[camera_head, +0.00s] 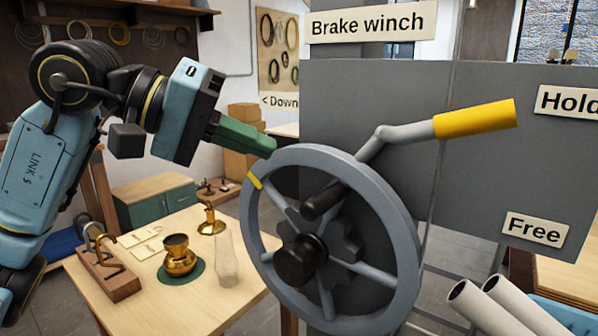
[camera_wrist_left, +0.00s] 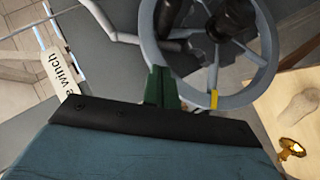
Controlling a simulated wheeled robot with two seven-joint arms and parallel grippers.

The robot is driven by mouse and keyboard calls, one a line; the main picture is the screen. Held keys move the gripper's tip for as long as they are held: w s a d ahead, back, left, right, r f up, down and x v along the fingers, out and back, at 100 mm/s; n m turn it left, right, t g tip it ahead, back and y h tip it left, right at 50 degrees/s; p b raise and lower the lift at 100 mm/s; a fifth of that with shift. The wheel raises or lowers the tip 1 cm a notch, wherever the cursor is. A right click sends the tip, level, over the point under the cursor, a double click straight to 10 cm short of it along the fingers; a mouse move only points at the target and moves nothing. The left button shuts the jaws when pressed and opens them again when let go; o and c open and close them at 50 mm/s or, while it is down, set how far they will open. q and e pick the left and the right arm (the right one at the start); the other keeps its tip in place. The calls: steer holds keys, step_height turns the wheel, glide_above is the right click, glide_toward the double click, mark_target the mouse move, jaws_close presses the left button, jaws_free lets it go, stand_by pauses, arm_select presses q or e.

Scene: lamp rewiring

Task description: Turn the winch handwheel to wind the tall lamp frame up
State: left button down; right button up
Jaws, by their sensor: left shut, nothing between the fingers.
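The grey winch handwheel (camera_head: 398,215) stands upright in front of the grey winch panel, with a yellow mark on its upper left rim. It has a black hub (camera_head: 300,262) and a black knob (camera_head: 322,202). My left gripper (camera_head: 272,146) has its green fingers shut with nothing between them, beside the upper left of the rim. In the left wrist view the fingertips (camera_wrist_left: 160,70) show close to the rim (camera_wrist_left: 205,98); I cannot tell whether they touch it. The brake lever (camera_head: 475,119) with a yellow grip points right, towards the "Hold" sign. The tall lamp frame is not identifiable.
A wooden table (camera_head: 225,304) below holds brass lamp parts (camera_head: 180,258), a glass chimney (camera_head: 224,262) and a wooden rack (camera_head: 108,278). Signs read "Brake winch" (camera_head: 368,22), "Hold" (camera_head: 570,102), "Free" (camera_head: 535,229) and "Down". Pale tubes (camera_head: 505,310) stick up at the lower right.

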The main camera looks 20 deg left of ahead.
mark_target(329, 187)
arm_select(q)
steer(key=x, duration=0.4)
steer(key=shift+r, duration=0.1)
steer(key=shift+s+d+f, duration=0.2)
steer(key=shift+d+f, duration=0.25)
steer(key=shift+s+d+f, duration=0.2)
steer(key=shift+d+f, duration=0.2)
steer(key=shift+d, duration=0.05)
steer(key=shift+s+d+f, duration=0.15)
steer(key=shift+d+f, duration=0.25)
steer(key=shift+d, duration=0.1)
steer(key=shift+d, duration=0.1)
